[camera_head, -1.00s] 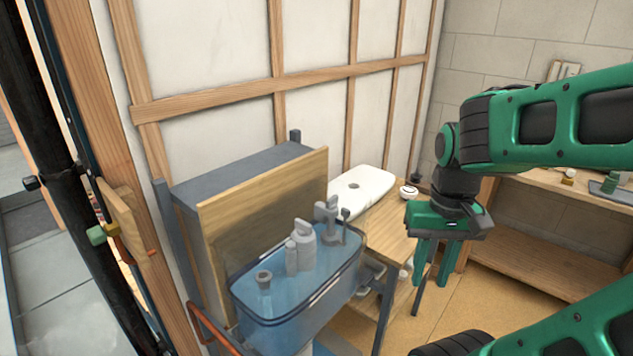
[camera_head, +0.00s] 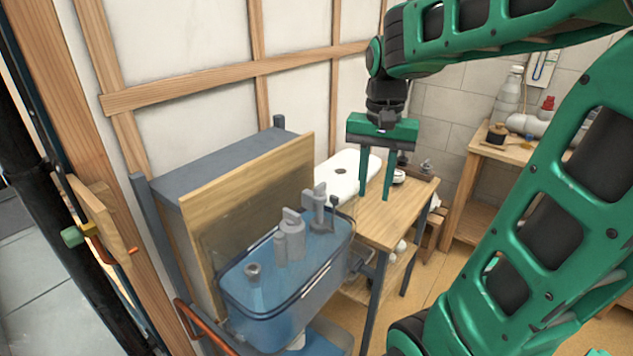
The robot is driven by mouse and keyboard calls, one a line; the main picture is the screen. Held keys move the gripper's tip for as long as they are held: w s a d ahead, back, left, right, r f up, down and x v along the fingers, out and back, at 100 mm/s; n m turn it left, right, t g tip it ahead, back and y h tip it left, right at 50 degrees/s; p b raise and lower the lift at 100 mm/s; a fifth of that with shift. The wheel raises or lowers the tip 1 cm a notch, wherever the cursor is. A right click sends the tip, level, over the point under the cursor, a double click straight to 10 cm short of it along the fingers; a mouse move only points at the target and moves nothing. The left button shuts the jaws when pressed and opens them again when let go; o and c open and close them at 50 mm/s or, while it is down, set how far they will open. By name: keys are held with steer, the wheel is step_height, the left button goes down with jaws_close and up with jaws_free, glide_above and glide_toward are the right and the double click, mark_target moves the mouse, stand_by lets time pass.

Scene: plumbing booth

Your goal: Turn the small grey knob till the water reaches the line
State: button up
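A clear, blue-tinted water tank (camera_head: 268,312) stands in front of a wooden board. Grey fittings show in it: a short round one at left, a tall flush column (camera_head: 291,240) in the middle and a fill valve (camera_head: 314,210) at right. A small dark grey knob-like part (camera_head: 332,204) sits beside the fill valve; I cannot tell for sure that it is the knob. The water level and the line cannot be made out clearly. My gripper (camera_head: 375,195) points down, open and empty, right of the tank and above it in the picture, apart from the fittings.
A white tank lid (camera_head: 350,166) lies on the wooden bench (camera_head: 395,222) behind my gripper. The wooden board (camera_head: 250,180) rises behind the tank. A red-orange pipe (camera_head: 200,330) is at lower left. A shelf with bottles and pipe parts (camera_head: 500,147) stands at right.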

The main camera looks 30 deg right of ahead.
mark_target(320, 185)
steer(key=w+a+r+m, duration=0.2)
steer(key=w, duration=0.6)
steer(key=w+a+r+m, duration=0.1)
steer(key=w+r+m, duration=0.1)
steer(key=w, duration=0.6)
steer(key=f, duration=1)
steer(key=shift+a+f, duration=0.2)
steer(key=shift+f, duration=0.15)
jaws_close()
steer(key=shift+w+n, duration=0.1)
steer(key=shift+n, duration=0.2)
